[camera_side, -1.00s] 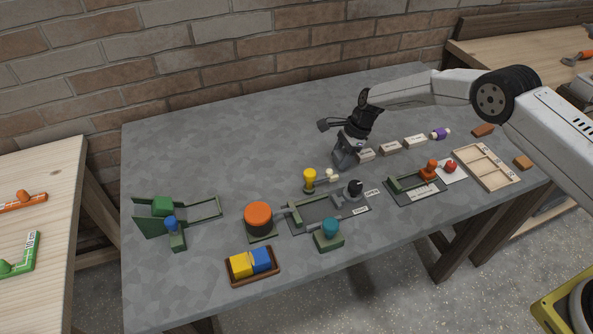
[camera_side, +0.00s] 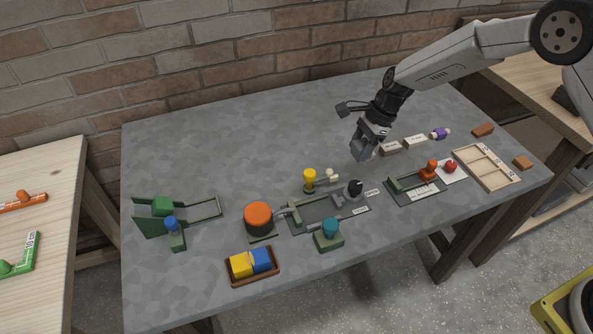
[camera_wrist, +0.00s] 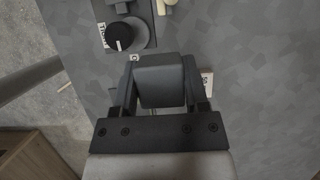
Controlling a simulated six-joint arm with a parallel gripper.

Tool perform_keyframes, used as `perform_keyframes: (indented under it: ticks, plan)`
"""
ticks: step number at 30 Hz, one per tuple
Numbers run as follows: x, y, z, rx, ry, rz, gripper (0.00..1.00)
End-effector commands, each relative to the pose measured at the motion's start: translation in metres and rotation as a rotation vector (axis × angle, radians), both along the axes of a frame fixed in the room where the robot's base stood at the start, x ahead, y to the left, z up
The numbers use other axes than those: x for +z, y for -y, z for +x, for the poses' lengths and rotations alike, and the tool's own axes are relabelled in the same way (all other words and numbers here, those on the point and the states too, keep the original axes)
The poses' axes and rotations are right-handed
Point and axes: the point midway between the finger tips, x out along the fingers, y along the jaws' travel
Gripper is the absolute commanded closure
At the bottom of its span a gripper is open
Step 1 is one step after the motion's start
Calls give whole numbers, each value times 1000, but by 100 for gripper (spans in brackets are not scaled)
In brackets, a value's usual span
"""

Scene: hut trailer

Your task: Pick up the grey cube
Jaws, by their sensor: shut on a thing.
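My gripper (camera_side: 364,148) is over the right middle of the grey table, pointing down, left of the labelled blocks. In the wrist view, its two dark fingers (camera_wrist: 160,72) stand on either side of a dark grey cube (camera_wrist: 161,86) and are shut on it. The cube's outer face fills the space between the fingers. In the side view the cube is hard to tell apart from the fingers, and the gap below it is unclear.
Labelled blocks (camera_side: 415,141) lie right of my gripper. A black knob (camera_side: 355,188) on a fixture stands in front of it. A wooden divided tray (camera_side: 486,166) is at right, and an orange-topped cylinder (camera_side: 258,219) at left. The table's back left (camera_side: 220,130) is clear.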

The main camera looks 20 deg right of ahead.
Motion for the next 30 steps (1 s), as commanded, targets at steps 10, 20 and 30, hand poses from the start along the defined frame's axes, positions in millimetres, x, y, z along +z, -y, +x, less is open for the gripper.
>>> perform_keyframes:
  ticks: [10, 20, 30]
  plan:
    - [20, 8, -42, 0, 1, 0, 98]
    - [31, 12, -68, 0, 1, 0, 98]
    - [34, 13, -74, 1, 1, 0, 98]
